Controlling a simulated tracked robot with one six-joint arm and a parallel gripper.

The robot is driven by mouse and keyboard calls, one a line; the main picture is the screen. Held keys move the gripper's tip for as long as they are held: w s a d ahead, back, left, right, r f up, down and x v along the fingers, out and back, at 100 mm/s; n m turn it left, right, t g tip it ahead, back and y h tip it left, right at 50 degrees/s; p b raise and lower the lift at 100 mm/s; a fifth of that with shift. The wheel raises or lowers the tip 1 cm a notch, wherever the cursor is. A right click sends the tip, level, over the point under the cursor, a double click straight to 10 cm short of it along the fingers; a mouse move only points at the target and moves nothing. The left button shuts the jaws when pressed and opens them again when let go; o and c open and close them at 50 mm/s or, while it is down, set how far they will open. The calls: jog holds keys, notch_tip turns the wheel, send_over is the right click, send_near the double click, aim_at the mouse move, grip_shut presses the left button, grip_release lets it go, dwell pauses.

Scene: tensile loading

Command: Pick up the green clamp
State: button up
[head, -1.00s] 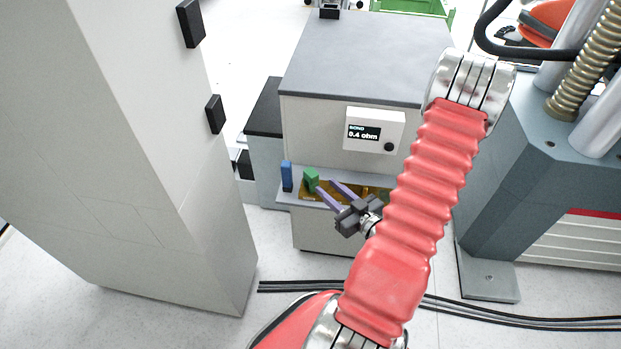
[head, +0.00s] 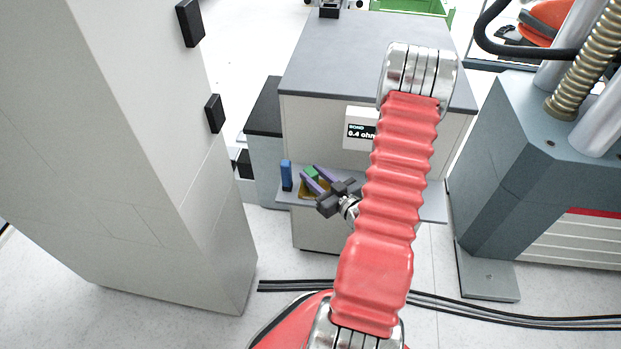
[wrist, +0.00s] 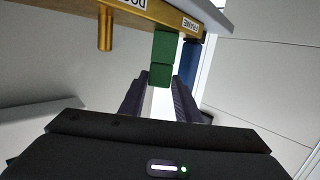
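The green clamp (head: 311,172) is at the brass-coloured bar on the front shelf of the grey cabinet. In the wrist view the green clamp (wrist: 163,58) shows as two green blocks, one above the other, at the bar's edge. My gripper (head: 313,171) is open, its two purple fingers at the clamp. In the wrist view the fingers of my gripper (wrist: 157,82) lie left and right of the clamp's lower block, with gaps visible. How deep the clamp sits between them I cannot tell. My arm hides part of the shelf.
A blue clamp (head: 286,175) stands close left of the green one; in the wrist view it is just right of it. A brass peg (wrist: 105,30) is on the bar. The cabinet (head: 330,120) with a meter display (head: 361,131) rises behind. A tall pale column (head: 120,150) stands left.

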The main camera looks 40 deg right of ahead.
jog(key=shift+w, duration=0.3)
jog(key=shift+f+x, duration=0.15)
jog(key=shift+x, duration=1.15)
jog(key=shift+f+x, duration=0.1)
jog(key=shift+x, duration=1.2)
jog(key=shift+d, duration=0.15)
jog(key=shift+s, duration=0.1)
jog(key=shift+c, duration=0.6)
grip_shut()
notch_tip(320, 180, up, 10)
